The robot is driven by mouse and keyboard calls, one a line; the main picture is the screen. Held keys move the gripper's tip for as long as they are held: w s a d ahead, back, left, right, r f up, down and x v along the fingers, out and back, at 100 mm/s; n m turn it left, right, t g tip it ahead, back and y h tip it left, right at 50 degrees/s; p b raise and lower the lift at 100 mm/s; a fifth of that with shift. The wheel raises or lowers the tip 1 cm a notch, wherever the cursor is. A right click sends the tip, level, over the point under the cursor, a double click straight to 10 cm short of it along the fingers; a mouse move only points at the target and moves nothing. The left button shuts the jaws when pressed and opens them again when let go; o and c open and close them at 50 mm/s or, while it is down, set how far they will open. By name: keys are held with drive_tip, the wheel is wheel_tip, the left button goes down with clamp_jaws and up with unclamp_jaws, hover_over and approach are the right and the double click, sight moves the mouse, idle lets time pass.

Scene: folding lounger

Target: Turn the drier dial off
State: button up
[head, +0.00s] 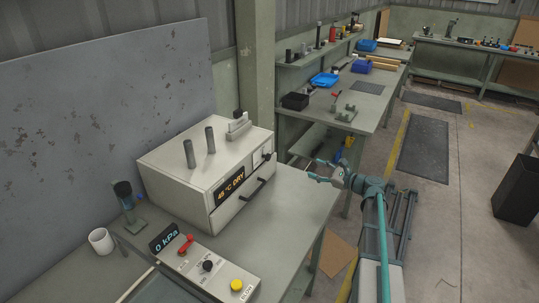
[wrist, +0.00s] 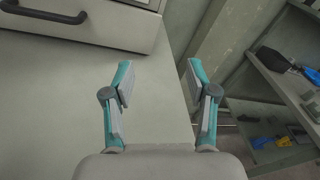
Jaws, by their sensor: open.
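The drier (head: 190,165) is a pale box on the bench, with a lit display (head: 230,187) that reads about "45 °C DRY". A small dark knob (head: 266,157) on the light panel at the right of its front looks like the dial; its setting is too small to read. My gripper (head: 314,169) is open and empty, to the right of the drier and apart from it. In the wrist view my gripper (wrist: 159,82) hangs over the bench edge, with the drier front (wrist: 115,25) and its dark handle (wrist: 42,11) at upper left. The dial is not seen there.
A control panel (head: 205,268) with a red lever, black knob and yellow button sits at the bench's front, beside a "0 kPa" display (head: 164,238). A white mug (head: 101,241) stands at left. Another bench (head: 365,103) with trays is behind. The bench top (head: 290,205) right of the drier is clear.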

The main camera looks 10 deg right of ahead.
sight(269, 158)
drive_tip(key=s+a+r+m+g+y+p, duration=0.1)
drive_tip(key=s+a+r+m+y+p, duration=0.2)
drive_tip(key=a, duration=0.6)
drive_tip(key=shift+h, duration=0.5)
drive_tip(key=x, duration=0.4)
drive_tip(key=p+x, duration=0.1)
drive_tip(key=x, duration=0.2)
drive_tip(key=p+x, duration=0.1)
drive_tip(key=x, duration=0.3)
drive_tip(key=shift+w+r, duration=0.3)
drive_tip(key=shift+w, duration=0.3)
drive_tip(key=shift+d, duration=0.1)
drive_tip(key=shift+c, duration=0.3)
drive_tip(key=shift+n, duration=0.3)
clamp_jaws()
